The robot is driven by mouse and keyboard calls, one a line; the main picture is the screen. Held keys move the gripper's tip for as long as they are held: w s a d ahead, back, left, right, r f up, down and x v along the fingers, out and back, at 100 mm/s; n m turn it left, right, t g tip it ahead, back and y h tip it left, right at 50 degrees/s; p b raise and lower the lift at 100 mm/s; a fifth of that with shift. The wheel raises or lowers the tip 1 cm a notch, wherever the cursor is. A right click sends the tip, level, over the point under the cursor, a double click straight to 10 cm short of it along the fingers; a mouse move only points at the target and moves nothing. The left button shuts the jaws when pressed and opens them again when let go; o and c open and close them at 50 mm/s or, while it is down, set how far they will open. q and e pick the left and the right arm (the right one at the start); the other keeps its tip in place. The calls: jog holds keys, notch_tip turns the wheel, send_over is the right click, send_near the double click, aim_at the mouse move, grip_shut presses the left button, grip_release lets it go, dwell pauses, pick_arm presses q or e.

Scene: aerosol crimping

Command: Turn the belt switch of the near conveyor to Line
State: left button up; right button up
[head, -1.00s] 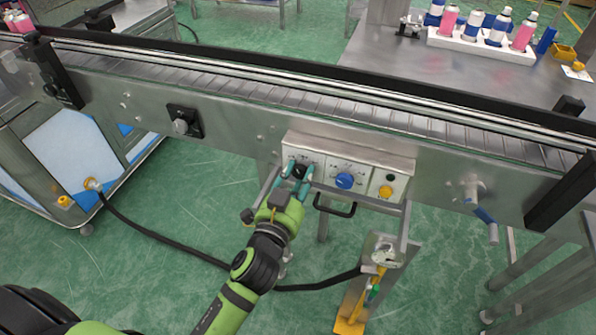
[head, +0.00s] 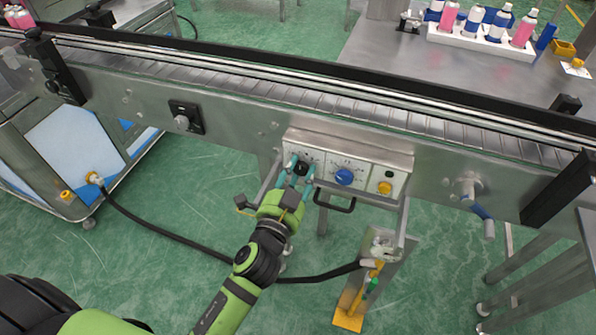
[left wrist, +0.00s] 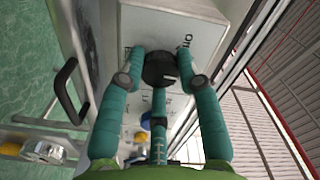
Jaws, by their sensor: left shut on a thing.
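The near conveyor (head: 240,132) runs across the head view, with a control box (head: 345,147) on its front side. The black belt switch (head: 301,168) is the leftmost control on the box face; it also shows in the left wrist view (left wrist: 160,69). My left gripper (head: 299,171) is at the switch, its teal fingers (left wrist: 160,80) shut on the black knob from both sides. Part of a label shows beside the knob in the left wrist view, but I cannot read the switch's setting. My right gripper is not in view.
A blue knob (head: 344,177) and a yellow button (head: 385,187) sit right of the switch. A black handle (head: 335,204) sticks out below the box. A table (head: 450,70) with a can rack (head: 480,45) stands behind the conveyor. A black hose (head: 170,236) crosses the green floor.

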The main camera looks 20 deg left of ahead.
pick_arm(q)
jog(key=shift+w+d+r, duration=0.1)
jog(key=shift+d+r, duration=0.05)
jog(key=shift+r, duration=0.3)
jog(key=o, duration=1.1)
jog(key=shift+o, duration=0.2)
jog(key=shift+f, duration=0.2)
jog(key=shift+s+f, duration=0.15)
jog(key=shift+s, duration=0.25)
jog(key=s, duration=1.1)
jog(key=shift+s, duration=0.15)
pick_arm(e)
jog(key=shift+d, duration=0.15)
